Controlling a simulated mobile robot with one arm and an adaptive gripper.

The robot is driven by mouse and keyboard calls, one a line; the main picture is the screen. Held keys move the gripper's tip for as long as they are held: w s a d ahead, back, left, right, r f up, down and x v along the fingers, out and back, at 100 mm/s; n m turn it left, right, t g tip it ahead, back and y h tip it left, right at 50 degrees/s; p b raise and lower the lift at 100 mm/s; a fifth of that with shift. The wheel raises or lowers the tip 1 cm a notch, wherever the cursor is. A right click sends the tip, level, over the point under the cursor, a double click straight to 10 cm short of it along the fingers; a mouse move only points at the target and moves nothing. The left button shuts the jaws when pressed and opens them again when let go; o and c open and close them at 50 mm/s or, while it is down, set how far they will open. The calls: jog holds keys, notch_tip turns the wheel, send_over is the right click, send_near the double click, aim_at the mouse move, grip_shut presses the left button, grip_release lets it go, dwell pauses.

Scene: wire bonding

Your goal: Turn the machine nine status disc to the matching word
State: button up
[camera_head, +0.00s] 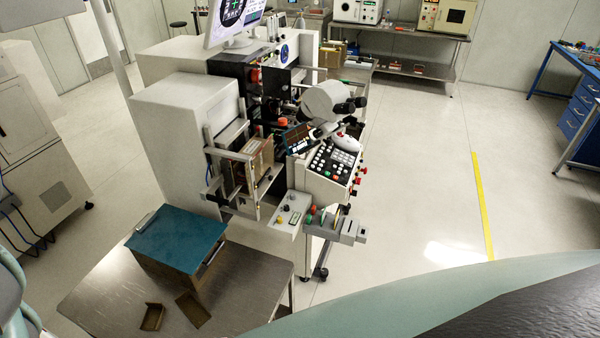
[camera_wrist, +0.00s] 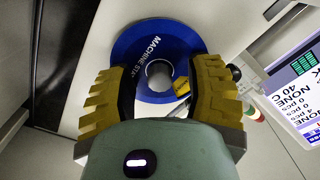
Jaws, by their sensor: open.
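In the wrist view, a blue status disc (camera_wrist: 135,46) with white lettering that reads "MACHINE STA" faces me on a pale panel. It has a round grey centre (camera_wrist: 159,72) and a small yellow window or label (camera_wrist: 181,87) at its lower right. My gripper (camera_wrist: 160,78) is open, its two yellow ridged fingers at the disc's lower left and lower right sides. I cannot tell whether they touch it. The fingers and wrist hide part of the disc's lower edge, and no status word is readable.
A lit display (camera_wrist: 302,85) stands at the right in the wrist view, beside a small lever. In the head view, a wire bonder (camera_head: 190,112) stands behind a metal table (camera_head: 250,292) with a teal-topped box (camera_head: 178,238). Open floor (camera_head: 420,190) lies to the right.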

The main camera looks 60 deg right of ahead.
jog(key=v, duration=1.2)
jog(key=shift+s, duration=0.1)
dwell(0.5)
